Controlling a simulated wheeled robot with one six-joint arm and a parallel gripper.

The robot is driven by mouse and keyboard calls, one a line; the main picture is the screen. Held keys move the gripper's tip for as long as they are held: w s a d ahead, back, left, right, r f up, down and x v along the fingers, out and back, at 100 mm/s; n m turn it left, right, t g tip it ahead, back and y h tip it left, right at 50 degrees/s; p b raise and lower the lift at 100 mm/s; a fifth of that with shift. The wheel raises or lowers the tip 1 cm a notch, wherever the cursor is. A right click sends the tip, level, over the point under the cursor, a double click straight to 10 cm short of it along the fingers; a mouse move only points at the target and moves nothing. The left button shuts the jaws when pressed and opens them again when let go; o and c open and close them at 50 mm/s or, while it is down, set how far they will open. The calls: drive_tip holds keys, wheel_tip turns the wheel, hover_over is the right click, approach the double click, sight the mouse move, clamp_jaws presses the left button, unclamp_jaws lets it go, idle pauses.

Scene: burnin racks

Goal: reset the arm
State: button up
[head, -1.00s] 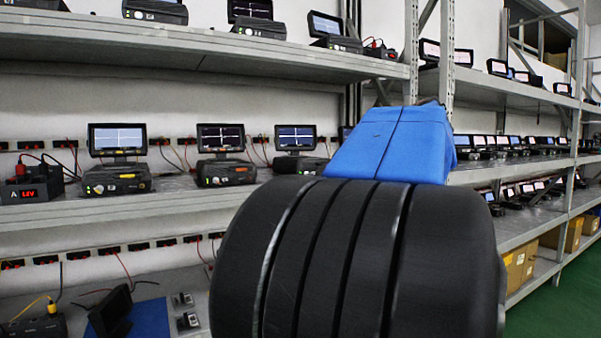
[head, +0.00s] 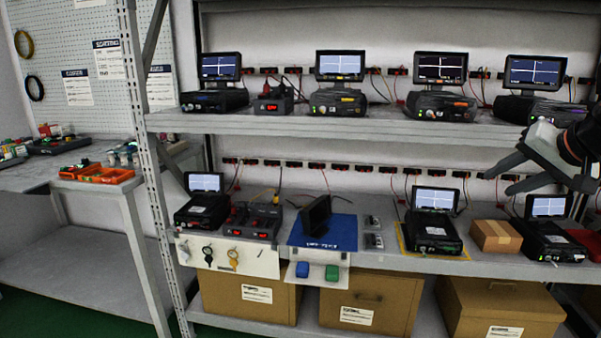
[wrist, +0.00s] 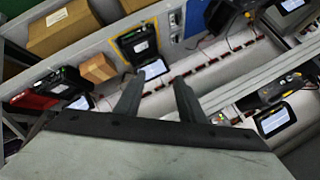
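My arm is at the right edge of the head view, with my gripper (head: 498,182) pointing left in front of the rack. Its two dark fingers are apart, with nothing between them. In the wrist view my gripper (wrist: 157,84) also shows two spread, empty fingers above the rack shelves. The rest of my arm is outside the head view.
The upper shelf (head: 300,123) holds several monitor units. The lower shelf (head: 470,264) holds more units, a blue mat (head: 340,231) and a small cardboard box (head: 495,236). Large boxes (head: 372,300) stand below. A side bench with an orange tray (head: 95,174) is at left.

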drive_tip(key=s+a+f+n+g, duration=0.1)
drive_tip(key=s+a+f+n, duration=0.1)
drive_tip(key=s+a+f, duration=0.3)
drive_tip(key=s+a+f+n+g, duration=0.2)
drive_tip(key=s+a+f, duration=0.3)
drive_tip(key=f, duration=0.7)
drive_tip(key=s+a+f+n+g, duration=0.1)
drive_tip(key=s+a+f+n, duration=0.2)
drive_tip(key=s+a+f, duration=0.3)
wheel_tip(320, 180, down, 3)
drive_tip(key=shift+a+r+n+g+h, duration=0.2)
drive_tip(key=shift+a+n+g+h, duration=0.15)
drive_tip(key=shift+a, duration=0.45)
